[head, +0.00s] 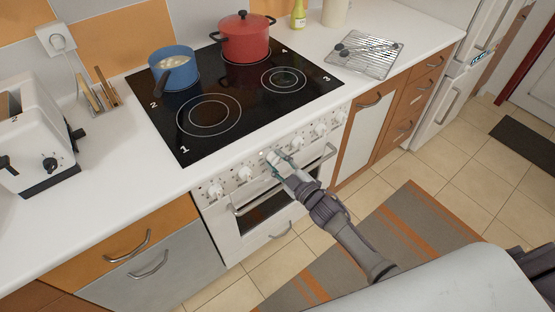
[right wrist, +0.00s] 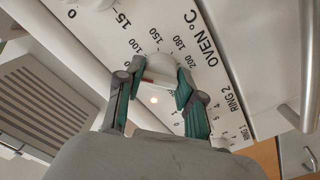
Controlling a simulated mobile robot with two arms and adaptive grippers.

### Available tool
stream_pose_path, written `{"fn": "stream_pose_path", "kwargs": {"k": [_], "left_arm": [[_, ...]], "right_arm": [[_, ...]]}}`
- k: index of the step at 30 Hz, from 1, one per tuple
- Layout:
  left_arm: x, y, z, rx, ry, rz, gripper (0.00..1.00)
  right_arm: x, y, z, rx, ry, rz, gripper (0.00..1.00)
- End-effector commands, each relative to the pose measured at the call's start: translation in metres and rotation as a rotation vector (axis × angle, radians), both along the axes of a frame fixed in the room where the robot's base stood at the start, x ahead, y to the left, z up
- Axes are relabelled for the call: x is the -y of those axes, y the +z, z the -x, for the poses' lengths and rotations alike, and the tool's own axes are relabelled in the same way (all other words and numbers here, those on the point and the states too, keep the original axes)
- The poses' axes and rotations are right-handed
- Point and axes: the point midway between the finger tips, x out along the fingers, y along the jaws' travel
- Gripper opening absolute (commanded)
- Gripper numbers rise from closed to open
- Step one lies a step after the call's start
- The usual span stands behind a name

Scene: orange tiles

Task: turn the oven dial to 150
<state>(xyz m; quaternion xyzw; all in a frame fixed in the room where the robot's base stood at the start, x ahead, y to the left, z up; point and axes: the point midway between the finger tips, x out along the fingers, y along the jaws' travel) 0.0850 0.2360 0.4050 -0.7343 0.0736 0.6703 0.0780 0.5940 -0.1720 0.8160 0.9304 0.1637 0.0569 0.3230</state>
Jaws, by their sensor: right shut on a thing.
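The white oven (head: 266,215) stands under a black hob, with a row of knobs along its front panel. My right gripper (head: 278,160) reaches the middle of that panel in the head view. In the right wrist view my right gripper (right wrist: 153,85) is shut on the white oven dial (right wrist: 158,66), one finger on each side. The label "OVEN °C" and marks such as 150, 180 and 200 show around the dial. The dial's pointer is hidden, so its setting cannot be told. My left gripper is not in view.
A blue pot (head: 174,72) and a red pot (head: 246,40) stand on the hob (head: 230,125). A toaster (head: 35,140) is on the left counter. The oven handle (head: 285,180) lies just below the knobs. A striped rug (head: 385,245) covers the floor in front.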

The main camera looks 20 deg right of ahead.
Motion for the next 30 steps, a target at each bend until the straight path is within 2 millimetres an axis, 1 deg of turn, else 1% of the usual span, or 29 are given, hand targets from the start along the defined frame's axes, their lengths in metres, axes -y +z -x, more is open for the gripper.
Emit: {"fn": "stream_pose_path", "kwargs": {"k": [3,15,30], "left_arm": [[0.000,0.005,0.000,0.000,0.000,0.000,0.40],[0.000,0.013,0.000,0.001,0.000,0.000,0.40],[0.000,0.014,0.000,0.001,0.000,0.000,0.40]], "right_arm": [[0.000,0.000,0.000,-0.040,0.000,-0.102,0.02],[0.000,-0.001,0.001,-0.170,0.000,-0.458,0.02],[0.000,-0.002,0.001,-0.324,0.000,-0.881,0.02]]}}
